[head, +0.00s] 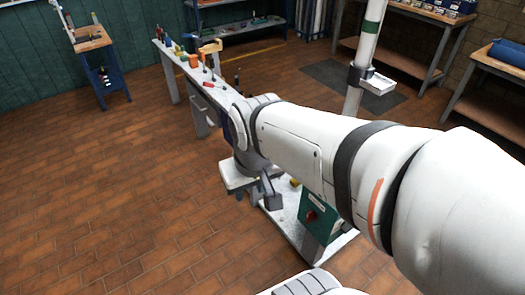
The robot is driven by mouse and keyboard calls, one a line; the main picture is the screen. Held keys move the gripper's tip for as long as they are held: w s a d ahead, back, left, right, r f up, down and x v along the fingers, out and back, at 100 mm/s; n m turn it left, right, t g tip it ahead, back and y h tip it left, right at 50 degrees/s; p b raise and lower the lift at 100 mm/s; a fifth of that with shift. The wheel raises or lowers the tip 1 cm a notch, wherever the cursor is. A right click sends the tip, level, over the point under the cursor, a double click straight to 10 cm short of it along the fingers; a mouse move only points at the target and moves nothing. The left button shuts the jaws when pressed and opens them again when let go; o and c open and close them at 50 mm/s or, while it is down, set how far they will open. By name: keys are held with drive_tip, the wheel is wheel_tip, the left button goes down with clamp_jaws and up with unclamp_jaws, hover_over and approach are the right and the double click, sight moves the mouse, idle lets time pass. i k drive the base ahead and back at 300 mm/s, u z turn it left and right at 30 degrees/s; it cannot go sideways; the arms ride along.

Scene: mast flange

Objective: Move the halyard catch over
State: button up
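I cannot tell whether this is the halyard catch; no other catch is clear. My arm crosses in front of the mast's lower part and hides it. My gripper (271,196) appears as a small dark form beyond my wrist, above or beside the light base plate (284,226). Its fingers are too small and hidden to read. A green box (319,222) with a red knob (311,215) stands on the plate.
A narrow bench (226,96) with several tools stands behind my wrist. Shelves (240,26) are at the back, workbenches (490,88) at the right, and a small wooden-topped stand (92,40) at the far left. The brick floor (110,190) at the left is clear.

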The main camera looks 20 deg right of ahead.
sight(312, 215)
drive_tip(key=u, duration=0.05)
drive_tip(key=k, duration=1.1)
drive_tip(key=z, duration=0.3)
drive_tip(key=i, duration=0.95)
drive_tip(key=z, duration=0.05)
